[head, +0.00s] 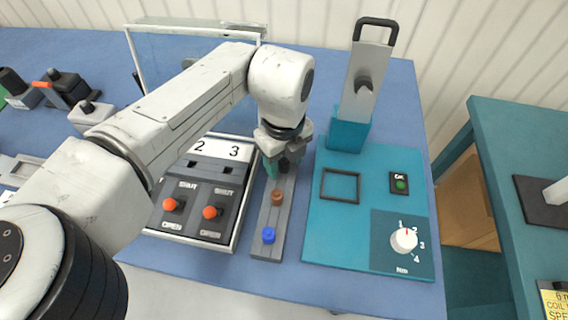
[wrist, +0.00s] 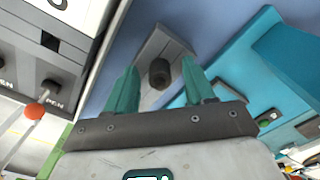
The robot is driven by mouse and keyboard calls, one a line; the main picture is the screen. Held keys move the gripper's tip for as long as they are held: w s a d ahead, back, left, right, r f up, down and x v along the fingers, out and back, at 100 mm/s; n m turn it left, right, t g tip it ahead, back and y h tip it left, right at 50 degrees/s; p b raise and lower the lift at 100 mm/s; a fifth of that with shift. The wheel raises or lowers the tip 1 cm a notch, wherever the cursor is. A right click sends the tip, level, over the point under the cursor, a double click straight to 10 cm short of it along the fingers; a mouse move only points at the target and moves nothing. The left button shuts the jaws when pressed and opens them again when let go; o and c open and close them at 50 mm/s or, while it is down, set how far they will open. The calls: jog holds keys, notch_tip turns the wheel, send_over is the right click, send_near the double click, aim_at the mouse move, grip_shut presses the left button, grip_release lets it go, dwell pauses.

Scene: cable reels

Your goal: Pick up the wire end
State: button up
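A narrow grey rail (head: 266,232) lies on the blue table in the head view. It carries a brown wire end (head: 277,197) in its middle and a blue wire end (head: 268,235) near its front. My gripper (head: 285,165) points down over the rail's far end. In the wrist view my gripper (wrist: 160,67) has its two teal fingers spread apart. A dark grey, stubby cylinder (wrist: 160,74), perhaps another wire end, stands on the rail (wrist: 167,48) between the fingers, with gaps on both sides. In the head view the gripper mostly hides it.
A panel with red-knobbed levers (head: 190,210) stands left of the rail. A teal board (head: 330,235) with a dial (head: 404,240) lies to the right. A tool with a black handle (head: 366,75) stands upright behind it. Another teal bench (head: 500,150) is farther right.

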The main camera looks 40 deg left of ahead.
grip_shut()
jog(key=shift+r, duration=0.1)
dwell(0.4)
